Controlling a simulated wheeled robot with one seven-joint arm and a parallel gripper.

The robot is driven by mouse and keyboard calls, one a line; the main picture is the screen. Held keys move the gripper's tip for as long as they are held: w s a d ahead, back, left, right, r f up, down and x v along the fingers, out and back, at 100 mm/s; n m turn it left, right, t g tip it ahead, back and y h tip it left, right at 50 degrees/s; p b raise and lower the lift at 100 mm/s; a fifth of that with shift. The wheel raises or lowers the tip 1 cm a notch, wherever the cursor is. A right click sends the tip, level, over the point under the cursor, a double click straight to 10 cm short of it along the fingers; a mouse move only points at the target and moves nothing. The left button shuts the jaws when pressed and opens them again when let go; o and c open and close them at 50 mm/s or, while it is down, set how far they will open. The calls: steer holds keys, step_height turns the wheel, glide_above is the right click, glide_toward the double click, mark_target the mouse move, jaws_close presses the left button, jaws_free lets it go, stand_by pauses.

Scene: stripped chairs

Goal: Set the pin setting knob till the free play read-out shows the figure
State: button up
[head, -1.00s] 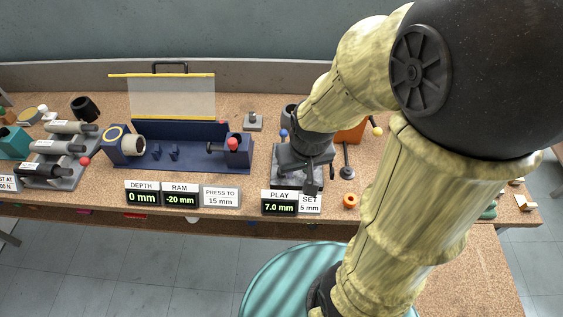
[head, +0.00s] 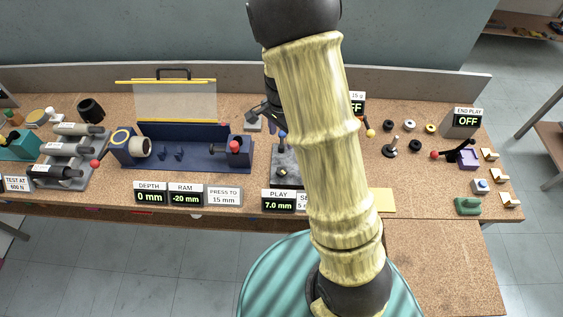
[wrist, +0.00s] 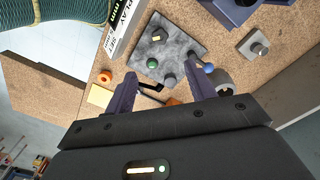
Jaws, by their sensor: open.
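The grey plate of the play unit (head: 279,172) shows in the head view, partly hidden behind my arm. In the wrist view the plate (wrist: 186,42) carries a dark knob with a yellow mark (wrist: 157,36) and other small round parts, one green-topped (wrist: 152,63). I cannot tell for sure which is the pin setting knob. The PLAY read-out (head: 279,200) shows 7.0 mm. The SET card (head: 302,199) beside it is mostly hidden by my arm. My gripper (wrist: 162,66) is open above the plate, its fingers apart, with nothing held between them.
A blue-tipped lever (wrist: 207,68) stands near the right finger. Small switches and rings fill the bench's right side.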

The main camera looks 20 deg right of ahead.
mark_target(282, 170)
steer(key=shift+f, duration=0.15)
step_height(282, 170, down, 17)
steer(key=shift+f+p, duration=0.1)
steer(key=shift+p, duration=1)
steer(key=c, duration=1)
